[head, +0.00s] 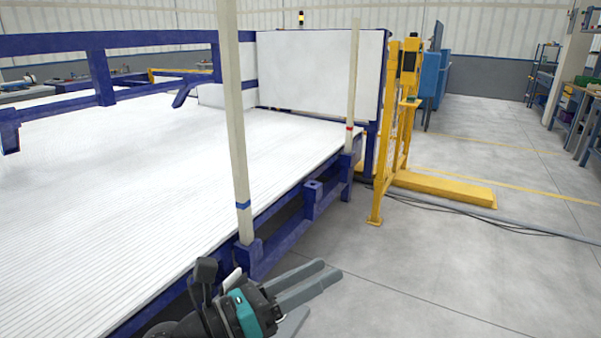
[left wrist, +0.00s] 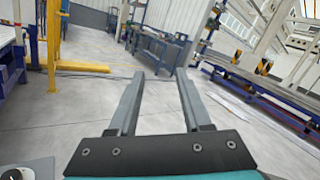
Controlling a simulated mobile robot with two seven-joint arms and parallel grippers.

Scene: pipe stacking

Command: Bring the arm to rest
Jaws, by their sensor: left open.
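My left gripper (head: 318,288) is in the lower middle of the head view, in front of the blue rack's near edge. Its grey fingers point to the right, apart and empty. In the left wrist view the two fingers (left wrist: 158,95) stand wide apart with only floor between them. Two pale upright pipes stand at the rack's side, a near one (head: 236,130) with a blue band and a farther one (head: 352,90) with a red band. Both are clear of my gripper. My right gripper is not in view.
A blue-framed rack with a white ribbed bed (head: 120,190) fills the left. An empty blue socket (head: 313,186) sits between the pipes. A yellow post frame (head: 390,130) and yellow floor beam (head: 440,188) stand beyond. Grey floor (head: 450,270) at right is open, with cables (head: 480,222) across it.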

